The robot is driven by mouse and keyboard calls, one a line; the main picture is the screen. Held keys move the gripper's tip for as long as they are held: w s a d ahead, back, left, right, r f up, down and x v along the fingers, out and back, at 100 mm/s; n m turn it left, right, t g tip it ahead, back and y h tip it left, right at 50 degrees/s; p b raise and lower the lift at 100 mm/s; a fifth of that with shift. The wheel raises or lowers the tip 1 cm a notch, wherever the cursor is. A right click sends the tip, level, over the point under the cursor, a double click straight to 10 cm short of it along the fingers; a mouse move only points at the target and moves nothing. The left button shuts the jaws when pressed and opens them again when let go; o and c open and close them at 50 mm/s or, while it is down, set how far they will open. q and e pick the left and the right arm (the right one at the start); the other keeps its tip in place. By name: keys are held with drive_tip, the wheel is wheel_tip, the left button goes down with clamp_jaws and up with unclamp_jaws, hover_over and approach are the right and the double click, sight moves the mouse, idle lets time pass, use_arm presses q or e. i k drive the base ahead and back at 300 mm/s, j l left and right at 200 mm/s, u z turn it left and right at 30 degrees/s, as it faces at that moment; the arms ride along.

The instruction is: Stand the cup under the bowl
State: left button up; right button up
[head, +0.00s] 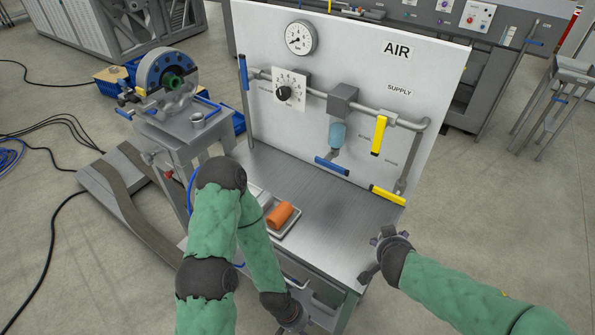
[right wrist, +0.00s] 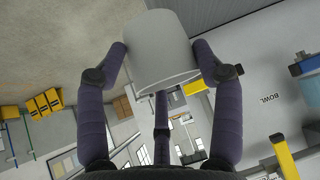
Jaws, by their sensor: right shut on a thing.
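A pale grey cup (right wrist: 160,50) fills the top middle of the right wrist view, tilted, between the fingers of my right gripper. My right gripper (head: 375,258) is shut on it, near the right front edge of the bench. I cannot make the cup out clearly in the head view. The light blue bowl (head: 337,135) hangs under a grey block (head: 342,103) on the white panel, up and left of my right gripper. A "BOWL" label (right wrist: 269,98) shows in the right wrist view. My left gripper (head: 293,318) is low at the bench front; its fingers are unclear.
The steel bench top (head: 330,200) is clear below the bowl. A blue handle (head: 332,166) and yellow levers (head: 379,136) stick out from the panel.

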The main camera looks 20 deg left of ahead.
sight(330, 185)
drive_tip(key=i+j, duration=0.1)
drive_tip(key=j, duration=1.3)
drive_tip(key=i+j, duration=0.15)
drive_tip(key=j, duration=0.55)
drive_tip(key=i+j, duration=0.1)
drive_tip(key=j, duration=0.6)
